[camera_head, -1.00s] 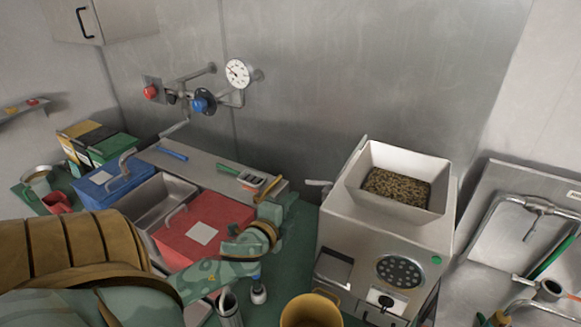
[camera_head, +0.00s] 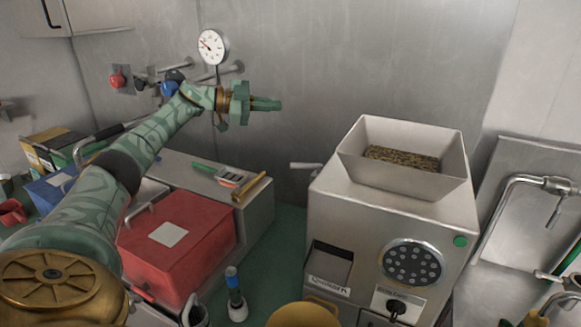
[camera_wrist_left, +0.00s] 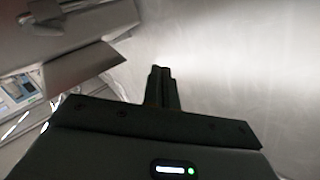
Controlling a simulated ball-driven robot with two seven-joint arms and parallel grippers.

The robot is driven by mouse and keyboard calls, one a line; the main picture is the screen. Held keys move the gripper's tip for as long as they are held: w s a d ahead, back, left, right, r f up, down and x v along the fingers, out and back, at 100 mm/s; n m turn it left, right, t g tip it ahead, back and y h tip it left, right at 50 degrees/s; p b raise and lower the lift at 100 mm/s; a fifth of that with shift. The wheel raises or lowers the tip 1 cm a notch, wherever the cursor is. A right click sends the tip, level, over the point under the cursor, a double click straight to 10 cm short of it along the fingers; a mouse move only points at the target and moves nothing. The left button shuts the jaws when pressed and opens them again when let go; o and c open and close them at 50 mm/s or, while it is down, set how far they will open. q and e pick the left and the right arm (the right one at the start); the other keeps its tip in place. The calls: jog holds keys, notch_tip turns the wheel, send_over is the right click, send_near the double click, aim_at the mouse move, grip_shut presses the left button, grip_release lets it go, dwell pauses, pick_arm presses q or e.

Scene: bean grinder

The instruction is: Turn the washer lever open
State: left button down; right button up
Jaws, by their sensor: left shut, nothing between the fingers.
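My left gripper (camera_head: 266,103) is shut and empty, raised in the air in front of the back wall, pointing right. It is left of the grinder and above the counter. In the left wrist view its closed fingers (camera_wrist_left: 161,88) point at a blurred pale wall. A grey lever (camera_head: 304,165) sticks out left from the grinder's upper side, below and right of the gripper, apart from it. A bent metal pipe with a handle (camera_head: 530,185) is on the panel at the right. I cannot tell which of these is the washer lever.
The grinder (camera_head: 345,205) carries a hopper (camera_head: 440,185) of beans. A red box (camera_head: 195,245) is at the left counter. Wall valves with a red knob (camera_head: 117,81) and a gauge (camera_head: 212,46) are behind my arm. A yellow bucket (camera_head: 303,316) is at the bottom.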

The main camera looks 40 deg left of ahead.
pick_arm(q)
jog(key=s+f+n+g+h, duration=0.2)
jog(key=s+f+n+g, duration=0.15)
jog(key=s+n, duration=0.2)
jog(key=n+g+h+p, duration=0.2)
jog(key=n, duration=0.1)
send_over(303, 166)
jog(key=w+a, duration=0.1)
jog(key=a, duration=0.4)
jog(key=f, duration=0.2)
jog(key=shift+s+d+f+t, duration=0.1)
jog(key=shift+s+d+f, duration=0.15)
jog(key=shift+f, duration=0.25)
jog(key=shift+s+d+f+t, duration=0.1)
jog(key=shift+s+d+f, duration=0.1)
jog(key=shift+f, duration=0.25)
jog(key=shift+s+d+f+t, duration=0.15)
jog(key=shift+s+f, duration=0.1)
jog(key=shift+f, duration=0.25)
